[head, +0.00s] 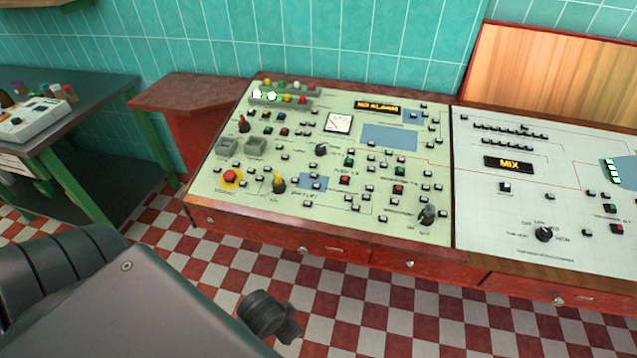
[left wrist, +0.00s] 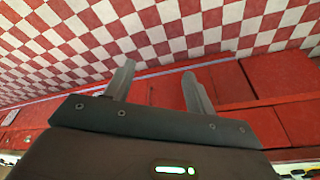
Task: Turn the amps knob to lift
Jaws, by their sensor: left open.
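The cream control panel (head: 225,200) carries several rotary knobs. A yellow knob (head: 279,184) sits at its front left, with a small label to its right that may read "lift". A black knob (head: 321,150) sits below the square meter. A larger dark grey knob (head: 428,214) sits at the front right corner. The labels are too small to tell surely which is the amps knob or its setting. My left gripper (left wrist: 158,88) is open and empty in the left wrist view, its two fingers apart over floor and red cabinet fronts. It touches no knob. My right gripper is out of view.
A red emergency button (head: 231,176) on a yellow disc is close left of the yellow knob. A white panel (head: 500,230) with another black knob (head: 544,234) adjoins on the right. A green-legged table (head: 85,170) stands left. The checkered floor in front is clear.

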